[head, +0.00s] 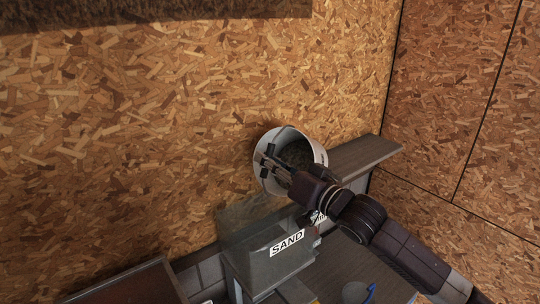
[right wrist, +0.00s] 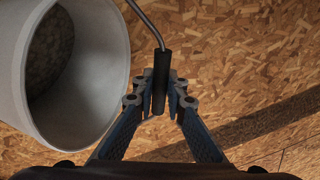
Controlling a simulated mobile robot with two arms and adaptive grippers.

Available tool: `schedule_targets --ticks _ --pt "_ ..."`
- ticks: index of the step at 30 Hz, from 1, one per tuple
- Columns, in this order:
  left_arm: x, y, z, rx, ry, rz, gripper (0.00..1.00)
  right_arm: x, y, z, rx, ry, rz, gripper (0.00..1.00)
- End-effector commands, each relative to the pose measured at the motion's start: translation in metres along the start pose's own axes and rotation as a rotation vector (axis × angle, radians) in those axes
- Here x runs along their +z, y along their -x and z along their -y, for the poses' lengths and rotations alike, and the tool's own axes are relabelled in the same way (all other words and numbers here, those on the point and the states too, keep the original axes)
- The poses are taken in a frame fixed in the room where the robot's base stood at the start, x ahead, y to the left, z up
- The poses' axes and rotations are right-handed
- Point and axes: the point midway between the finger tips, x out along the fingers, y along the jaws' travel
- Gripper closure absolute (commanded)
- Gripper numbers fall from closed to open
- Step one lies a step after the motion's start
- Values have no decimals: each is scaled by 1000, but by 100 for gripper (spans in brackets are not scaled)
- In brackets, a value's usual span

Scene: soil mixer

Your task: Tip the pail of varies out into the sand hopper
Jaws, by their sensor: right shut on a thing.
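The white pail (head: 319,150) is up against the wooden wall, tilted with its open mouth facing my head camera. Grey-brown grainy material shows inside it. My right gripper (head: 268,163) is in front of the pail's mouth. In the right wrist view, the gripper (right wrist: 160,98) is shut on the black grip of the pail's wire handle (right wrist: 161,70), and the pail (right wrist: 14,62) hangs at the left, on its side. The grey sand hopper (head: 255,264), labelled SAND, stands below the pail. Its inside is hard to make out. My left gripper is out of view.
A chipboard wall (head: 150,140) stands close behind the pail and hopper, and another panel wall (head: 450,100) is at the right. A grey ledge (head: 362,153) runs right of the pail. A blue object (head: 356,291) lies at the bottom.

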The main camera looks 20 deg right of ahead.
Motion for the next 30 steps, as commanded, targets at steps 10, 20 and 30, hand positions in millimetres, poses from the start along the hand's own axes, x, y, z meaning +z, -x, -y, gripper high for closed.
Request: schedule_targets --ticks 10,20,30 --pt "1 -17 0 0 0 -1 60 14 3 2 -17 78 -25 100" --pt "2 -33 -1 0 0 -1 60 27 5 2 -24 127 -36 100" --pt "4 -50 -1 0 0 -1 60 39 7 1 -30 171 -45 100"
